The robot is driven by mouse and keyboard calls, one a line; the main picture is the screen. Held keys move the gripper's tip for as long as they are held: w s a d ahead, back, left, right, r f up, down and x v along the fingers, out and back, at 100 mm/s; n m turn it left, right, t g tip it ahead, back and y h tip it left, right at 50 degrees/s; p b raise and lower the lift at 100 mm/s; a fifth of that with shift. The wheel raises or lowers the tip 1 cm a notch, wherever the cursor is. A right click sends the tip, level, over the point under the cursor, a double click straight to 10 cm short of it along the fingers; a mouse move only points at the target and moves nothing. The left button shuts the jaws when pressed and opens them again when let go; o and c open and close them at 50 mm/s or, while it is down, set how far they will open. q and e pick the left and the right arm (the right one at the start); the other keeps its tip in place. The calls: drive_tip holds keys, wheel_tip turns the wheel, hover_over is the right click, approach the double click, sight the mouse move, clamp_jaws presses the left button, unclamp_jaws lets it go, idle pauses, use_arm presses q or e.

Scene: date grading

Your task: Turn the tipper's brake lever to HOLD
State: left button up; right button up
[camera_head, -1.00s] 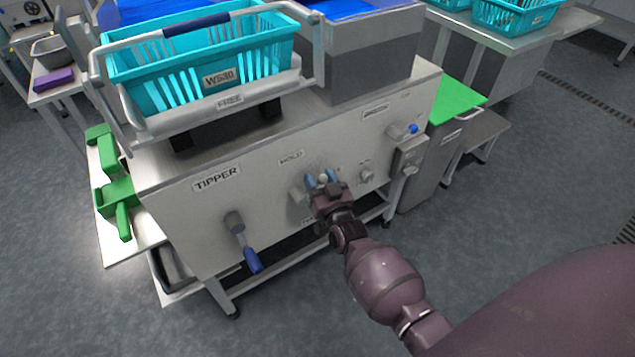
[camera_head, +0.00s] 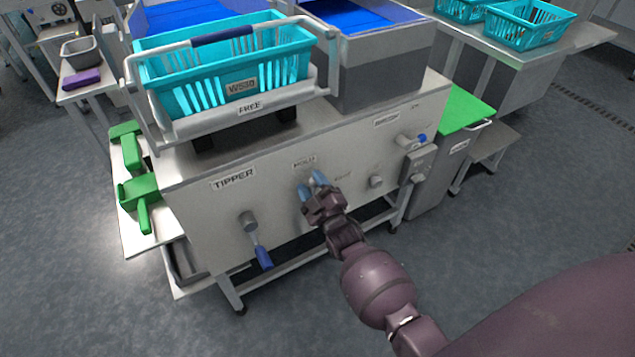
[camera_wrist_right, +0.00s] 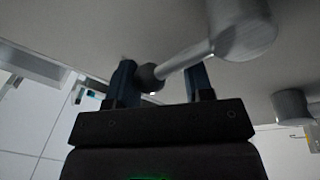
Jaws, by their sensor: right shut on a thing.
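The tipper's brake lever shows in the right wrist view as a grey hub (camera_wrist_right: 242,28) on the panel, with a thin grey arm (camera_wrist_right: 186,58) ending in a dark round knob (camera_wrist_right: 149,78). In the head view the gripper hides most of the lever. My left gripper is not in view.
A crank with a blue handle (camera_head: 262,257) hangs below the TIPPER label (camera_head: 233,178). A teal basket (camera_head: 225,75) sits in the tipper cradle above, by a FREE label.

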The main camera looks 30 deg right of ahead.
drive_tip(key=shift+s+a+f+n, duration=0.15)
drive_tip(key=shift+f+n, duration=0.2)
drive_tip(key=shift+n, duration=0.3)
drive_tip(key=shift+s+f+n, duration=0.1)
drive_tip(key=shift+f+n, duration=0.25)
drive_tip(key=shift+n, duration=0.3)
drive_tip(key=shift+y, duration=0.3)
drive_tip(key=o, duration=1.3)
drive_tip(key=shift+o, duration=0.2)
drive_tip(key=shift+w+a+r, duration=0.2)
drive_tip(key=shift+r, duration=0.15)
drive_tip(key=shift+s, duration=0.1)
